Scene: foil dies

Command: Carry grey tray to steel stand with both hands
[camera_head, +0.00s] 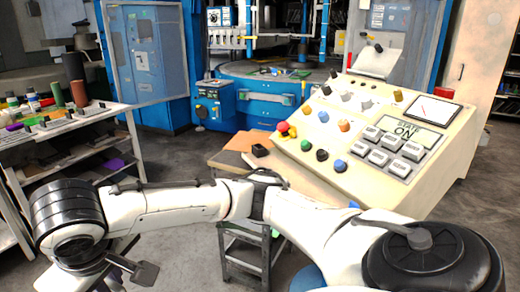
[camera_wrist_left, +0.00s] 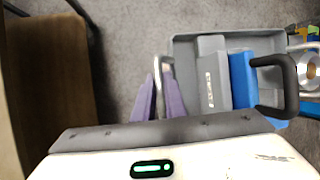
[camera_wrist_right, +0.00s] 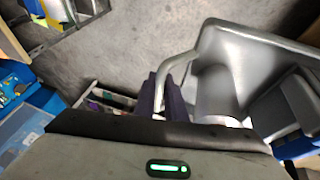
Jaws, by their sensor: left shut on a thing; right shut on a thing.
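The grey tray (camera_wrist_left: 220,40) hangs over the concrete floor in the left wrist view, and it also fills the right of the right wrist view (camera_wrist_right: 262,42). My left gripper (camera_wrist_left: 162,97) has its purple fingers shut on the metal handle at one end. My right gripper (camera_wrist_right: 166,95) is shut on the metal handle (camera_wrist_right: 190,55) in its own view. Inside lie a grey block (camera_wrist_left: 212,80) and a blue block (camera_wrist_left: 241,80). The tray does not show in the head view. I cannot make out the steel stand with certainty.
The slanted control console (camera_head: 370,150) stands at the right, beside a brown-topped table (camera_head: 235,150). A dark stepped frame (camera_head: 243,250) stands in front. A shelf unit (camera_head: 75,135) with bottles is at the left. Blue machines are behind. Floor shows between shelf and console.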

